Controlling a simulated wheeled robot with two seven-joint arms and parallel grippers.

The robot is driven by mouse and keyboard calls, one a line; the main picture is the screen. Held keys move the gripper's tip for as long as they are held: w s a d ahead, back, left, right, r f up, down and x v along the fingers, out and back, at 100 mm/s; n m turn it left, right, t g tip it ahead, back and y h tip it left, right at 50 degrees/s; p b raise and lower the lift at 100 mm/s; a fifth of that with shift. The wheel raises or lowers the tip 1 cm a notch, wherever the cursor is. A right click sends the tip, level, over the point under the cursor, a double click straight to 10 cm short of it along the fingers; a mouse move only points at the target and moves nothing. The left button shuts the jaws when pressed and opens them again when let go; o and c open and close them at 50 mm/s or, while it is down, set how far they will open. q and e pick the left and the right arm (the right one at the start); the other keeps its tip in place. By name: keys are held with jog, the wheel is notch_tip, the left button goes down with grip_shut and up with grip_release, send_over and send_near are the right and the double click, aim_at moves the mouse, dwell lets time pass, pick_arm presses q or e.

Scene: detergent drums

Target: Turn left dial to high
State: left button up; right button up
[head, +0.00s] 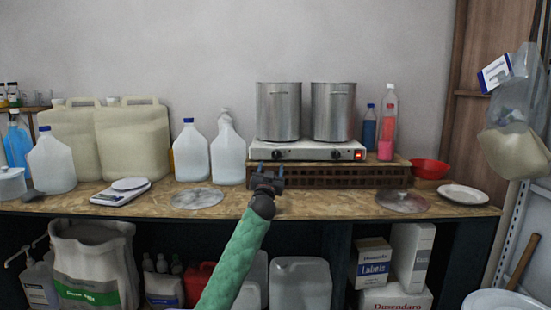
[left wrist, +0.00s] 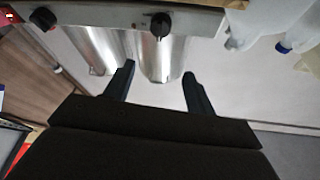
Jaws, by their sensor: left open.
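A white two-burner hot plate (head: 306,151) stands on a brown slatted crate, with two steel drums on top. Its left dial (head: 278,155) is a black knob on the front panel. In the left wrist view, which is upside down, this left dial (left wrist: 160,25) shows beyond the fingers, roughly in line with the gap between them. The right dial (left wrist: 43,18) shows further left there. My left gripper (head: 267,168) is open and empty, in front of the crate, just below the left dial. Its open fingers (left wrist: 158,84) do not touch the dial. My right gripper is out of view.
The steel drums (head: 278,112) are close behind the panel. White jugs (head: 228,153) stand left of the hot plate. A red lit switch (head: 358,155) is at its right end. Flat round lids (head: 198,198) lie on the wooden bench (head: 320,204); its front middle is mostly clear.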

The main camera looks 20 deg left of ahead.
aim_at(275, 157)
pick_arm(q)
jog(key=w, duration=0.3)
jog(key=w+a, duration=0.1)
jog(key=w, duration=0.5)
jog(key=shift+w+a+r, duration=0.2)
jog(key=shift+w+r, duration=0.05)
jog(key=shift+w+a+r, duration=0.1)
jog(key=shift+w+r, duration=0.2)
jog(key=shift+w, duration=0.35)
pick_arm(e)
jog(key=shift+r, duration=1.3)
pick_arm(q)
jog(key=c, duration=1)
jog(key=shift+o, duration=0.2)
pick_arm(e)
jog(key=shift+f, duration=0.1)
pick_arm(q)
jog(key=shift+p, duration=0.3)
